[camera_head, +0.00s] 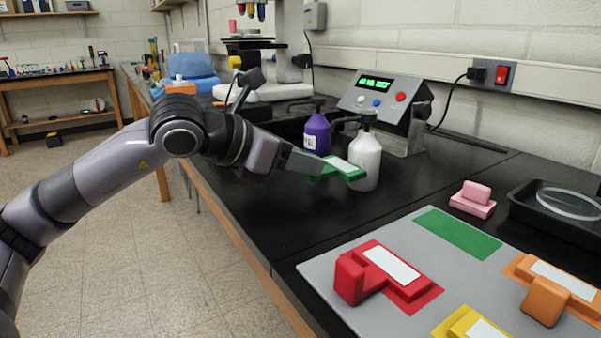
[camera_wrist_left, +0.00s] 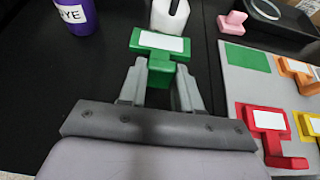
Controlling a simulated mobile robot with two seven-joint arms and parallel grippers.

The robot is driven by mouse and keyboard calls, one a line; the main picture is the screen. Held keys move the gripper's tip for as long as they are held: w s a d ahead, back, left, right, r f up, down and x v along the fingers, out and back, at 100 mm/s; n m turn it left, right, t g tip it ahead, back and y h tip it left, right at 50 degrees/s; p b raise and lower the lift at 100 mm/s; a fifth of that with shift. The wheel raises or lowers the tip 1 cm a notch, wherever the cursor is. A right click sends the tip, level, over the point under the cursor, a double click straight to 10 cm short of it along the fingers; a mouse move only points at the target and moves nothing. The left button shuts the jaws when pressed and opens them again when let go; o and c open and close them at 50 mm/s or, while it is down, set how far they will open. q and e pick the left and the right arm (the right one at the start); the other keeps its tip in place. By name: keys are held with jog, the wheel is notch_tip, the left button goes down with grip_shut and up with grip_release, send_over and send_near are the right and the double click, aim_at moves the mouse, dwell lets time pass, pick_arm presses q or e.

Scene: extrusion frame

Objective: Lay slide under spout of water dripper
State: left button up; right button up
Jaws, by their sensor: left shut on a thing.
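My left gripper (camera_head: 308,163) is shut on the handle of a green slide holder (camera_head: 325,178) with a white slide (camera_head: 343,167) on top. The wrist view also shows the green holder (camera_wrist_left: 159,54) between the fingers (camera_wrist_left: 160,76). The holder is held level, close beside the white bottle (camera_head: 366,160), the water dripper. The bottle's dark spout (camera_head: 342,120) points left, above the slide in the head view; I cannot tell exact alignment or whether the holder touches the bench. The bottle also shows at the wrist view's top (camera_wrist_left: 168,18). My right gripper is not in view.
A purple dye bottle (camera_head: 317,133) stands just behind. A grey mat (camera_head: 330,262) carries red (camera_head: 356,280), orange (camera_head: 545,300) and yellow (camera_head: 462,322) holders and a bare green patch (camera_head: 458,233). A display box (camera_head: 387,98) stands behind the bottles. Black bench left of the mat is clear.

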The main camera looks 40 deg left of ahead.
aim_at(300, 203)
pick_arm(q)
notch_tip(300, 203, down, 3)
jog(key=shift+f+b, duration=0.1)
jog(key=shift+b, duration=0.35)
jog(key=shift+f, duration=0.3)
jog(key=o, duration=1)
jog(key=shift+o, duration=0.2)
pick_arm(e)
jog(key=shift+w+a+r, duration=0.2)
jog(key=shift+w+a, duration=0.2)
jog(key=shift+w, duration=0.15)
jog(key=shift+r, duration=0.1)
